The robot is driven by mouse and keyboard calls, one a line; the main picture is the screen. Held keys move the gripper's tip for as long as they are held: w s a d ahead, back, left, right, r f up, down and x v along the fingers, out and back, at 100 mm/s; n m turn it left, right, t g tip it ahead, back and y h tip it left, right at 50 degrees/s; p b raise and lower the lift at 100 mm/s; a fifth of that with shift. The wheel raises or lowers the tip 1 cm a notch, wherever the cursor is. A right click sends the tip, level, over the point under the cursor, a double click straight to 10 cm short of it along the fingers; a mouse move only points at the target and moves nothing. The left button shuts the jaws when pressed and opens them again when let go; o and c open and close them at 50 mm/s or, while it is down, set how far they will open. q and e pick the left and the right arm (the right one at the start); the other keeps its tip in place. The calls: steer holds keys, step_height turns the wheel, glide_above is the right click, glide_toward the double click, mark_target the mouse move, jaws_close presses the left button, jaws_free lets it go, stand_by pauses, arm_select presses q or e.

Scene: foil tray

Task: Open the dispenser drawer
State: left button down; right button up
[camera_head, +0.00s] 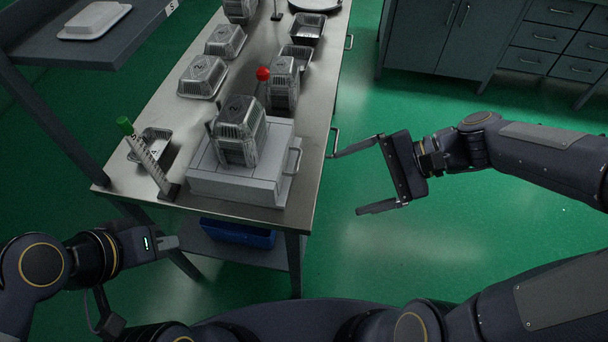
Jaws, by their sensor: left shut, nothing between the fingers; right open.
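My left gripper (168,243) is shut and empty, low at the left, in front of the table's near edge.
Foil trays (203,76) and more dispenser-like units (283,85) stand further back on the table (180,115). A green-topped lever (148,155) stands left of the box. A blue bin (238,233) sits on the lower shelf. Green floor is clear at right, before the cabinets (440,45).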

steer(key=w+a+f+m+t+y+b, duration=0.2)
steer(key=w+f+m+t+y+b, duration=0.3)
steer(key=w+f+m, duration=0.8)
steer(key=w+a, duration=0.1)
steer(key=a, duration=0.1)
steer(key=w+a+f+n, duration=0.1)
steer(key=a, duration=0.1)
steer(key=a+n+g, duration=0.1)
steer(key=a, duration=0.1)
steer(key=shift+w+a+f+y+b, duration=0.3)
steer(key=shift+w+f+b, duration=0.05)
steer(key=shift+w+b, duration=0.05)
arm_select(q)
step_height(320, 180, down, 8)
steer(key=shift+r, duration=0.2)
arm_select(e)
steer(key=c, duration=1.1)
arm_select(q)
steer(key=shift+r+p, duration=0.55)
arm_select(e)
steer(key=v, duration=1.7)
steer(key=shift+w, duration=0.15)
steer(key=shift+r, duration=0.15)
steer(key=o, duration=1.1)
